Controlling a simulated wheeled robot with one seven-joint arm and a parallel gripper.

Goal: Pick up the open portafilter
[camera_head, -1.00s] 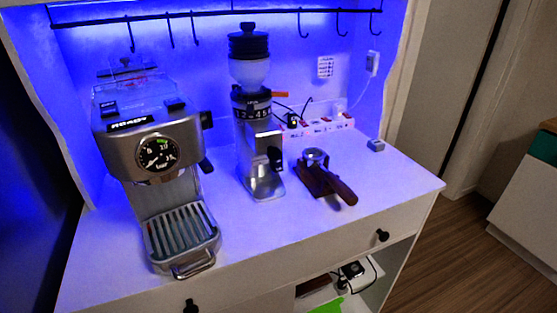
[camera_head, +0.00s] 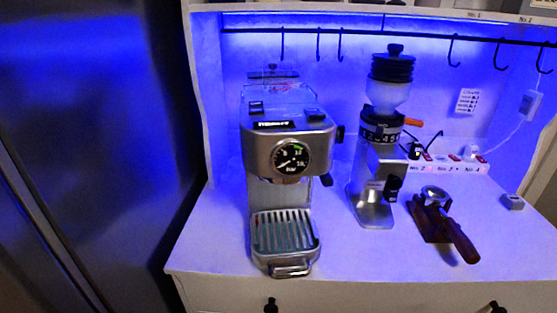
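The portafilter (camera_head: 459,240) has a metal head and a dark brown wooden handle. It rests on a dark wooden stand (camera_head: 426,220) on the right part of the white counter. Its handle points toward the front right, past the stand's edge. It is right of the coffee grinder. Whether its basket is open underneath cannot be told at this size. My gripper is not in view.
The espresso machine (camera_head: 288,160) stands left of the grinder (camera_head: 378,150). A power strip (camera_head: 450,166) with cables lies behind, and a small grey block (camera_head: 513,202) is at right. Hooks hang above. The counter front (camera_head: 380,260) is clear. A dark fridge-like panel (camera_head: 80,150) fills the left.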

